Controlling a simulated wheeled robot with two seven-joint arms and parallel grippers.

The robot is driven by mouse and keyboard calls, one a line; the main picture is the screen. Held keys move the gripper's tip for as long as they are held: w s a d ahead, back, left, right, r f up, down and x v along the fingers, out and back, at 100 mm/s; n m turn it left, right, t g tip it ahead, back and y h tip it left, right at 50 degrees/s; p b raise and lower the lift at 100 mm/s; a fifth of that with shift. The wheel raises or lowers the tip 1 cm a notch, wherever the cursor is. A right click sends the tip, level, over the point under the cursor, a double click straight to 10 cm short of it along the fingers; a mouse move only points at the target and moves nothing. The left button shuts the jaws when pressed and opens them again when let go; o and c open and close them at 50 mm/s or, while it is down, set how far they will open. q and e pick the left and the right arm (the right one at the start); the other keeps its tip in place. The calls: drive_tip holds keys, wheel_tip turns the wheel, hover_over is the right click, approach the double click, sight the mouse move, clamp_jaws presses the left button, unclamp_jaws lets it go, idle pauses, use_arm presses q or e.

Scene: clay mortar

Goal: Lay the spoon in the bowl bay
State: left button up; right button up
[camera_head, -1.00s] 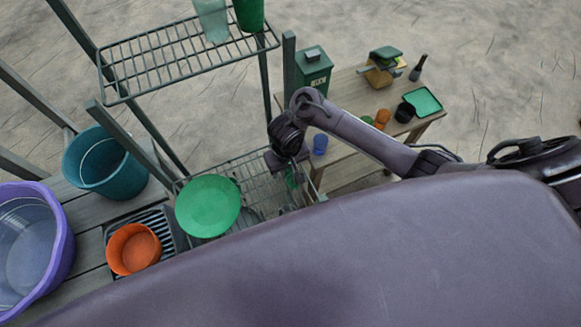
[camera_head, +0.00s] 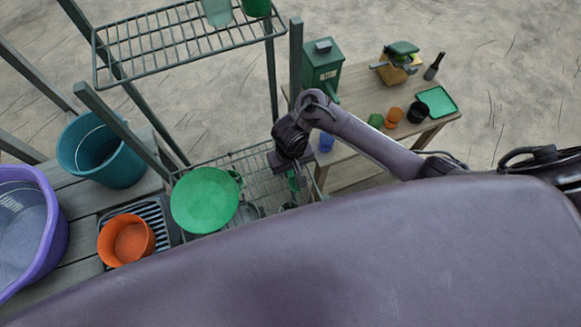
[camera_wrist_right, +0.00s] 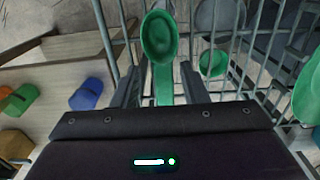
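A green spoon (camera_wrist_right: 159,36) shows in the right wrist view, its oval end beyond the fingertips and its handle running back between the fingers. My right gripper (camera_wrist_right: 158,75) is open around the handle, with a gap on each side. In the head view, green of what looks like the spoon (camera_head: 292,181) shows just below the right wrist, over the wire rack (camera_head: 262,182). Which part of the rack is the bowl bay is hard to tell. My left gripper is not in view.
A green plate (camera_head: 204,199) and an orange bowl (camera_head: 126,240) stand left of my right gripper. A teal bucket (camera_head: 101,152) and purple tub (camera_head: 45,235) are farther left. A wooden table (camera_head: 362,97) with small cups stands to the right. An upper wire shelf (camera_head: 185,45) hangs behind.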

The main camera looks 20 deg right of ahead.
sight(290, 172)
drive_tip(key=shift+r, duration=0.1)
drive_tip(key=shift+a+r, duration=0.1)
drive_tip(key=shift+r, duration=0.3)
wheel_tip(290, 172, up, 7)
drive_tip(key=p, duration=0.7)
drive_tip(key=shift+r, duration=0.2)
wheel_tip(290, 172, up, 4)
